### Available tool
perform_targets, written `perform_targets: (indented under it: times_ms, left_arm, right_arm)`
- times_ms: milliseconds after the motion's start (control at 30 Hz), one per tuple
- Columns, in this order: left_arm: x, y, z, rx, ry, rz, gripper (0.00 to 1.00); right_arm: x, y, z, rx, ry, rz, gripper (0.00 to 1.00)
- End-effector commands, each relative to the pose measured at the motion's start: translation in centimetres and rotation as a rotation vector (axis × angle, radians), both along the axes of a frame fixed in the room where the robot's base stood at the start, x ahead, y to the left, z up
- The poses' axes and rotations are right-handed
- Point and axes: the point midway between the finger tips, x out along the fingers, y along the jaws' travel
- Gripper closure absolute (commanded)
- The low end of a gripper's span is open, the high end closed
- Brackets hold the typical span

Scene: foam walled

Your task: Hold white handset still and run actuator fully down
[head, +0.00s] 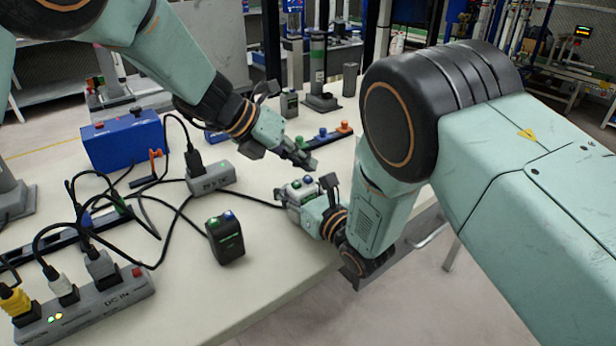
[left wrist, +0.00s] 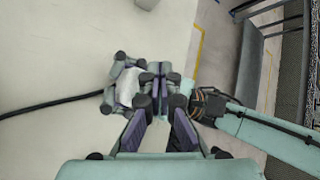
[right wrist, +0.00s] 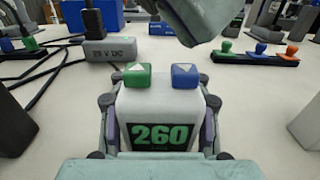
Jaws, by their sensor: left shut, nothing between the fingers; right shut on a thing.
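The white handset (head: 297,191) is near the table's front edge, with a green and a blue button on top. In the right wrist view the handset (right wrist: 160,105) shows a green "260" on its display. My right gripper (right wrist: 160,125) is shut on its sides, and it also shows in the head view (head: 308,207). My left gripper (head: 311,163) is shut and empty, just above and beside the handset's buttons; I cannot tell whether it touches. In the left wrist view its closed fingers (left wrist: 158,75) lie beside the handset (left wrist: 128,86). I cannot tell which column is the actuator.
A dark handset (head: 226,241) with green and blue buttons stands to the left. A row of coloured knobs (head: 323,137) lies behind.

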Motion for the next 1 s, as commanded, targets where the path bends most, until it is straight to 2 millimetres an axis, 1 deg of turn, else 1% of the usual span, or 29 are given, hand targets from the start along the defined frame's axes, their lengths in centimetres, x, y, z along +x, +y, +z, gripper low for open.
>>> perform_targets:
  times_ms: [500,600,733,1000]
  left_arm:
    - [0.1,0.0,4.1,0.000,-0.003,0.000,1.00]
    - [0.0,0.0,4.7,-0.001,-0.002,0.000,1.00]
    - [0.0,0.0,5.0,-0.001,0.000,0.001,1.00]
    - [0.0,0.0,5.0,-0.001,-0.001,0.001,1.00]
  right_arm:
    - [0.0,0.0,0.0,0.000,0.000,0.000,1.00]
    - [0.0,0.0,0.0,0.000,0.000,0.000,1.00]
    - [0.0,0.0,0.0,0.000,0.000,0.000,1.00]
    - [0.0,0.0,0.0,0.001,-0.001,0.000,1.00]
